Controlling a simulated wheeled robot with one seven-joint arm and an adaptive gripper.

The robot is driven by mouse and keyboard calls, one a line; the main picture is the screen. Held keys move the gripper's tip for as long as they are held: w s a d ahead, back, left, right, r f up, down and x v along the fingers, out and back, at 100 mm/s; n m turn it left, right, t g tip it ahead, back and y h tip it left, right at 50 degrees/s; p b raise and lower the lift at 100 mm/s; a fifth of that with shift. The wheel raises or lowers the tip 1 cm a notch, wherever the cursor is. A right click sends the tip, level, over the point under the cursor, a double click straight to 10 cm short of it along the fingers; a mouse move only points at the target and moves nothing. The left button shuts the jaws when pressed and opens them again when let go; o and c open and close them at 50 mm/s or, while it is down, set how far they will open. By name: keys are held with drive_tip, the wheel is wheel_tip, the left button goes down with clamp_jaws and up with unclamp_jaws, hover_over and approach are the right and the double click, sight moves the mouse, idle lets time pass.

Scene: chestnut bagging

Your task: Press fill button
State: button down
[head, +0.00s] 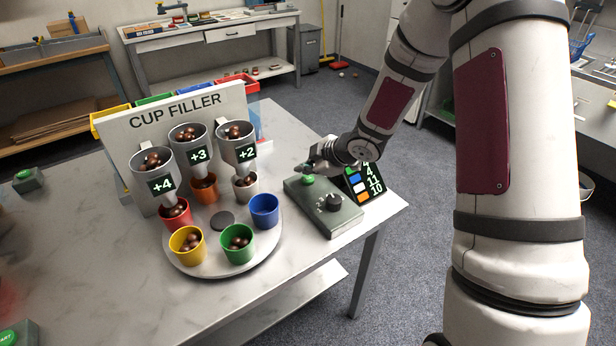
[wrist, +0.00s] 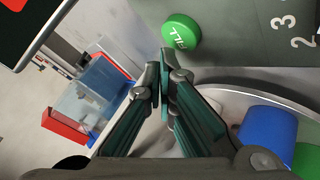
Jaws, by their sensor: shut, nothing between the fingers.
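The green fill button (head: 308,180) sits on the top of a dark green control box (head: 334,222); in the wrist view the button (wrist: 181,31) reads "FILL". My gripper (head: 302,169) is shut and empty, its fingertips just behind and above the button in the head view. In the wrist view my gripper (wrist: 161,62) has its tips close to the button, with a small gap showing in the picture. I cannot tell the exact height of the tips over the button.
A round turntable (head: 205,265) holds several coloured cups, including an empty-looking blue cup (head: 264,211), a yellow cup (head: 187,246) and a green cup (head: 237,244) with chestnuts. Funnels marked +4, +3 and +2 hang from the CUP FILLER panel (head: 120,135). A small number display (head: 366,184) stands behind the box.

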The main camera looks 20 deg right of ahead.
drive_tip(key=shift+r, duration=0.1)
wheel_tip(320, 180, up, 5)
drive_tip(key=p, duration=0.5)
idle(0.3)
idle(0.7)
wheel_tip(320, 180, up, 6)
drive_tip(key=m+h, duration=0.2)
hover_over(306, 180)
drive_tip(key=s+d, duration=0.1)
drive_tip(key=d, duration=0.2)
drive_tip(key=s+d+r+m+h+p, duration=0.1)
drive_tip(key=s+d+r+m+h, duration=0.15)
drive_tip(key=s+r, duration=0.4)
drive_tip(key=s+d+r+m+h, duration=0.2)
drive_tip(key=s+r+m, duration=0.1)
drive_tip(key=s+r, duration=0.35)
drive_tip(key=s+a+r+m+g+y, duration=0.1)
drive_tip(key=s+a+r+m+g, duration=0.1)
drive_tip(key=s, duration=1.1)
drive_tip(key=s+a+r+m+g+y+p, duration=0.1)
drive_tip(key=s+a+r+m, duration=0.2)
drive_tip(key=s, duration=1.1)
drive_tip(key=shift+a+r+m+g, duration=0.25)
drive_tip(key=shift+a+m+g, duration=0.15)
drive_tip(key=shift+a+m, duration=0.65)
